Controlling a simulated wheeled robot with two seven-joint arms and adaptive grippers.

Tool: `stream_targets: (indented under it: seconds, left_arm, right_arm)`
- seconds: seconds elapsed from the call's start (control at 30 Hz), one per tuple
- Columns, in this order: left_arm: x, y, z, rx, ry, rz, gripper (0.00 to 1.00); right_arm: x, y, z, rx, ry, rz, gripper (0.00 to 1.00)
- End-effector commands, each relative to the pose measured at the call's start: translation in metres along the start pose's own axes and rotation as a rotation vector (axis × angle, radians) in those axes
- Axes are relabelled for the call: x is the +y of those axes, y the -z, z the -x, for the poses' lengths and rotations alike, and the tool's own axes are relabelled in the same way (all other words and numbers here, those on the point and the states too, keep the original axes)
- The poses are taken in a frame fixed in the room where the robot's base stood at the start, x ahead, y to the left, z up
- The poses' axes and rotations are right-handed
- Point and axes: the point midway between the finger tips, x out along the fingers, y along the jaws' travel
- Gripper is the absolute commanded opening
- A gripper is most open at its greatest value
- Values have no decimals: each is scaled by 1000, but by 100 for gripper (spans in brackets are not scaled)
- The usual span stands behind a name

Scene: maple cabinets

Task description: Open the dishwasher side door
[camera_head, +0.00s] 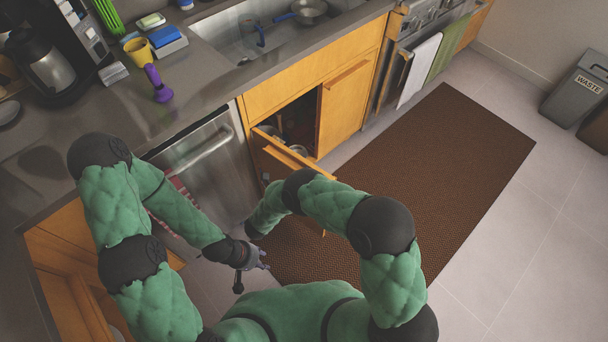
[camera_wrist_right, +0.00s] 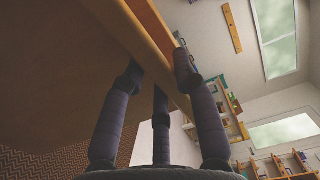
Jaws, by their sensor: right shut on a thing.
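The stainless dishwasher (camera_head: 205,160) with its bar handle stands under the counter, left of the sink cabinet. The wooden cabinet door beside it (camera_head: 285,156) stands ajar, swung outward, with the dark cabinet inside showing behind it. In the right wrist view, my right gripper (camera_wrist_right: 158,74) has its fingers on both sides of a wooden panel edge (camera_wrist_right: 152,28) and is shut on it. In the head view my right arm covers the place where it grips. My left gripper (camera_head: 252,275) is open and empty, low in front of the dishwasher, apart from the door.
A second sink-cabinet door (camera_head: 345,108) stands right of the opening. A brown mat (camera_head: 430,165) covers the floor in front. The counter above holds a yellow cup (camera_head: 139,52) and a purple object (camera_head: 158,84). Waste bins (camera_head: 578,90) stand far right.

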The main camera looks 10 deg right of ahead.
Motion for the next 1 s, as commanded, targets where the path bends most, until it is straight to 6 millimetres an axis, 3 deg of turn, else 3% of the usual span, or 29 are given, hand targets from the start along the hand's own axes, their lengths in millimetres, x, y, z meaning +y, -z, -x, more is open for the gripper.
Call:
stream_targets:
  seconds: [0.4,0.43,0.5,0.83,1.0]
  left_arm:
    - [0,0,0,0,0,0,40]
    - [0,0,0,0,0,0,40]
    - [0,0,0,0,0,0,40]
    - [0,0,0,0,0,0,40]
    - [0,0,0,0,0,0,40]
  right_arm:
    - [0,0,0,6,0,0,0]
    - [0,0,0,6,0,0,38]
    - [0,0,0,6,0,-1,54]
    - [-1,0,0,5,0,-1,54]
    - [-11,-1,0,5,0,-2,54]
